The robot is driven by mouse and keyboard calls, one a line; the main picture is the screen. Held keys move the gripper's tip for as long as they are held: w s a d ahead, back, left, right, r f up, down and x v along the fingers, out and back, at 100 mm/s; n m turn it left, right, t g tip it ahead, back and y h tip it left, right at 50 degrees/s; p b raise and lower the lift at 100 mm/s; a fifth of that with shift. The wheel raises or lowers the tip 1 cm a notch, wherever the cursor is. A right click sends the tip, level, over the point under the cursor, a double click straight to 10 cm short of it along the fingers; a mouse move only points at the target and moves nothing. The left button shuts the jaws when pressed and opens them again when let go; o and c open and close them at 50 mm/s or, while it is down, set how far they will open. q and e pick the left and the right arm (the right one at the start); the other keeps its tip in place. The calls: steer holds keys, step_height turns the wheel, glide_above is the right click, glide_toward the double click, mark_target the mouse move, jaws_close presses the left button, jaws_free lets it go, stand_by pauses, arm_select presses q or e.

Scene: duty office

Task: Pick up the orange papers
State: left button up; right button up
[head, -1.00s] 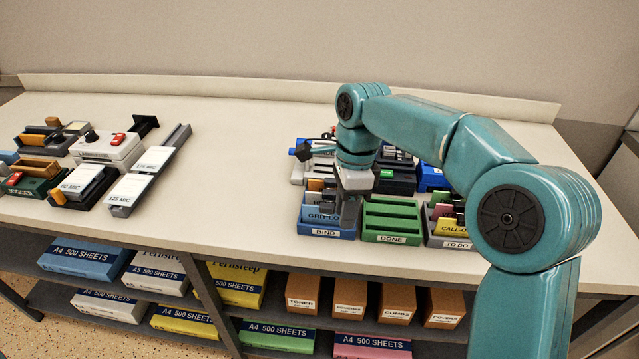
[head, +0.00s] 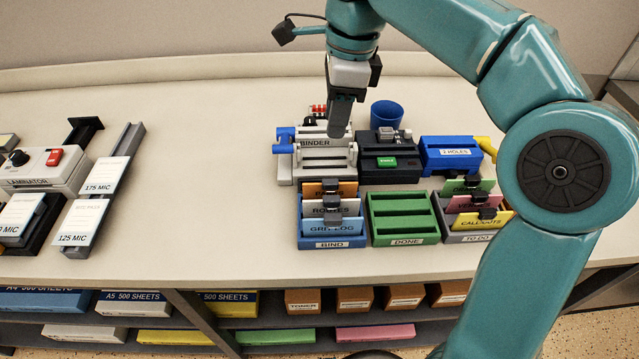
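The orange papers (head: 346,188) stand upright at the back of the blue BIND tray (head: 331,243), with a black clip on their top edge. White papers marked ROUTES (head: 335,208) and blue papers (head: 340,226) stand in front of them and hide their lower part. My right gripper (head: 341,128) points down above the white binder machine, behind and above the tray. It is apart from the papers. Its fingers overlap in this view, so their opening does not show. I see nothing hanging from it. My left gripper is not in view.
The green DONE tray (head: 404,239) is empty. The TO DO tray (head: 474,237) holds several clipped papers. The binder (head: 312,160), a black machine (head: 390,172) and a blue hole punch (head: 450,155) stand behind the trays. The table's middle is clear; a laminator (head: 38,179) stands left.

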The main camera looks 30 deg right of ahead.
mark_target(332, 182)
steer(key=f, duration=0.3)
steer(key=f+b, duration=0.1)
steer(key=f, duration=0.2)
steer(key=f+b, duration=0.1)
steer(key=f, duration=0.3)
steer(key=shift+s+a, duration=0.1)
steer(key=shift+a, duration=0.15)
steer(key=shift+s+d+f, duration=0.1)
steer(key=shift+f, duration=0.4)
steer(key=f, duration=0.2)
steer(key=f+b, duration=0.1)
steer(key=f, duration=0.1)
steer(key=shift+a+f, duration=0.2)
steer(key=shift+f, duration=0.2)
steer(key=shift+a+f, duration=0.1)
steer(key=shift+a, duration=0.05)
jaws_close()
